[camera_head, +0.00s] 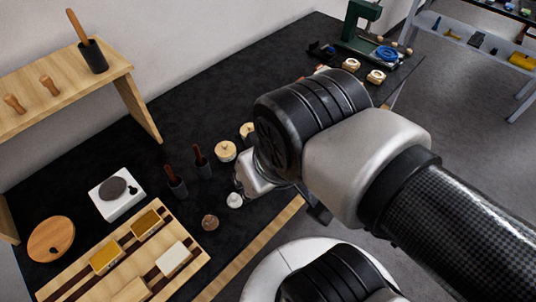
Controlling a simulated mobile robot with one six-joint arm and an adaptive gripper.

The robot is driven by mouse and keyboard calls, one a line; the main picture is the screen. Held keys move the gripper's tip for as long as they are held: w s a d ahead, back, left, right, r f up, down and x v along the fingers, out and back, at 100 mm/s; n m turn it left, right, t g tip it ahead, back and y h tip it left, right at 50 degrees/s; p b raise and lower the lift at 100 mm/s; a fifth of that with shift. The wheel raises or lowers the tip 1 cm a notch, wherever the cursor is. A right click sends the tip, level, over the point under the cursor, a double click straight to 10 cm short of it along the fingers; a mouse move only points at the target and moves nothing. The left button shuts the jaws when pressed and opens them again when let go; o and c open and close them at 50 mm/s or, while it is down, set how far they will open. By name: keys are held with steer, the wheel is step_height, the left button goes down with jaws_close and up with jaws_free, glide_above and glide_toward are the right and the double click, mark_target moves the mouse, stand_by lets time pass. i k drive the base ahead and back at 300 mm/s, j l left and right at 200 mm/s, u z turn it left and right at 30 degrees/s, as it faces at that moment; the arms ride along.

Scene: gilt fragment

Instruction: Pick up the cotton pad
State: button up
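A small pale, round item (235,200) lies on the black table top near its front edge; it may be the cotton pad, but it is too small to be sure. My arm reaches in from the right, and its wrist is just right of and above this item in the head view. My gripper is mostly or wholly hidden behind the wrist, so its fingers cannot be made out. I cannot tell whether it touches anything.
A brown round piece (210,222) and dark cups (203,165) with handled tools stand close by. A wooden tray (65,287) with several blocks, a white device (117,194) and a wooden shelf (110,72) are left. A green machine (358,30) stands at the back.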

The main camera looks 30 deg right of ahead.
mark_target(234, 200)
steer(key=j+z, duration=0.7)
